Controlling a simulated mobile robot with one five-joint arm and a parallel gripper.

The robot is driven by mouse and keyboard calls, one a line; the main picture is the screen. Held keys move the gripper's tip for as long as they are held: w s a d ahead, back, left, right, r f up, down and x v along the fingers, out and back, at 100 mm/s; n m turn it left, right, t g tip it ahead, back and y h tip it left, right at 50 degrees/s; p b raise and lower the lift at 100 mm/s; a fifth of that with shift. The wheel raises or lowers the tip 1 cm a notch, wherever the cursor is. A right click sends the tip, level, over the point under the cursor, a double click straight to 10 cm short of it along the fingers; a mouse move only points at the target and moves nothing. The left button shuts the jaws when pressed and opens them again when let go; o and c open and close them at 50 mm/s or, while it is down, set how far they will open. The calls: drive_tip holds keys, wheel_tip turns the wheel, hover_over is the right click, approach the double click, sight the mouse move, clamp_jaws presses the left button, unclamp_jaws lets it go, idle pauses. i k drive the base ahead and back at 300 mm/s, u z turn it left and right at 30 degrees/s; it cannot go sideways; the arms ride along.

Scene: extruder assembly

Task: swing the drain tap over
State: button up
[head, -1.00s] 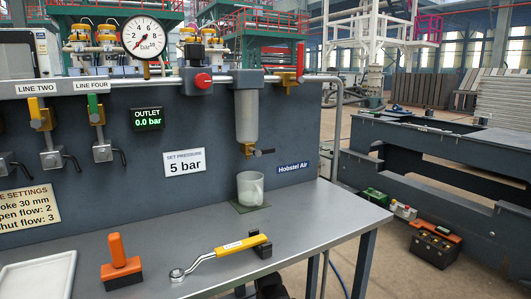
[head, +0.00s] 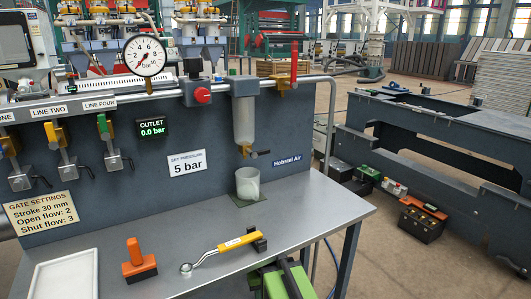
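A black and green part, which looks like my gripper (head: 283,280), shows at the bottom by the table's front edge. It is well below and apart from the tap. Its fingers cannot be made out clearly, and most of the arm is out of frame.
A white tray (head: 66,275) is at front left. The red-handled valve (head: 293,65) stands right of the filter. The table right of the cup is clear.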

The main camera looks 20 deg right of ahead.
sight(254, 155)
drive_tip(key=z, duration=0.1)
drive_tip(key=k, duration=1.7)
drive_tip(key=u, duration=1.6)
drive_tip(key=i, duration=1.05)
drive_tip(key=z, duration=0.85)
